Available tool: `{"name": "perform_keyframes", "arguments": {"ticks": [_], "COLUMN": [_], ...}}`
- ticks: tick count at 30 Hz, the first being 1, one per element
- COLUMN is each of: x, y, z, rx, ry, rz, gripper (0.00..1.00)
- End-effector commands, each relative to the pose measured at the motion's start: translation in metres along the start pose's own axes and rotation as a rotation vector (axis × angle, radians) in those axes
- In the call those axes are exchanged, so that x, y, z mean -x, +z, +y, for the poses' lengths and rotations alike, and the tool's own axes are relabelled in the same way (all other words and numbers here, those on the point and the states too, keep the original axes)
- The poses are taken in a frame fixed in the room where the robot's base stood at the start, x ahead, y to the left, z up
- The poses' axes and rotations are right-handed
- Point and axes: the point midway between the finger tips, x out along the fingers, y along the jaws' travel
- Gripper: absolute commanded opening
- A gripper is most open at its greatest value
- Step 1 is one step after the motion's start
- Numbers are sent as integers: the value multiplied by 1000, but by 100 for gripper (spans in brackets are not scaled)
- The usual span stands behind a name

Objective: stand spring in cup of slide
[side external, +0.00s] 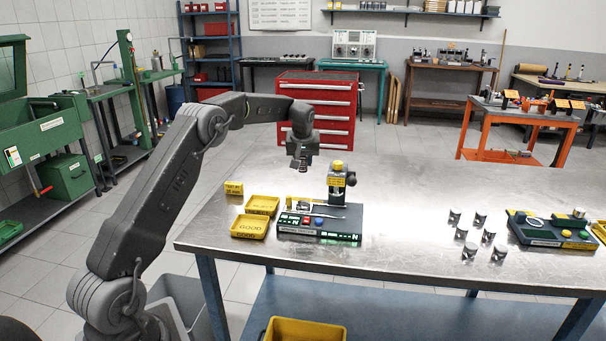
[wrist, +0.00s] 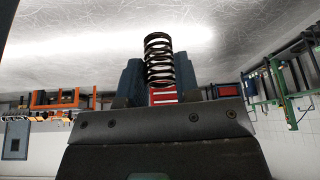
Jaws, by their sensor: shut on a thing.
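My gripper (side external: 304,165) hangs over the bench in the side external view, above and left of the spring-test fixture. In the wrist view my gripper (wrist: 160,85) is shut on a dark coil spring (wrist: 160,58), which stands out past the fingertips. The spring is too small to make out in the side external view. The fixture (side external: 318,223) is a dark base with a green display and a red and a blue button. A grey post with a yellow top (side external: 337,182) stands at its back right. I cannot tell which part is the slide or its cup.
Two yellow trays (side external: 249,227) and a small yellow box (side external: 234,188) lie left of the fixture. Several metal cylinders (side external: 480,217) stand at the right, near another dark fixture (side external: 552,232). The bench (side external: 410,205) between them is clear.

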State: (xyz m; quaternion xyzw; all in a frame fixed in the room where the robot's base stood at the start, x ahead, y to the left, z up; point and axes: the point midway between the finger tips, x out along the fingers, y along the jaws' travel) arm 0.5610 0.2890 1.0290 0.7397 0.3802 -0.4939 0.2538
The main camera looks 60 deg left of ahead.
Motion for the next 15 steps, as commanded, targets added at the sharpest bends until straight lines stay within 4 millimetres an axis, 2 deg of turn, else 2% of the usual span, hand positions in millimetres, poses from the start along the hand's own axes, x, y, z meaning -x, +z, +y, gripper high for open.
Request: {"name": "perform_keyframes", "arguments": {"ticks": [2, 5, 15], "x": [10, 21, 55], "y": [-2, 6, 78], "z": [1, 3, 7], "rx": [1, 7, 53], "ry": [1, -3, -24], "rz": [1, -1, -1], "gripper": [7, 7, 7]}}
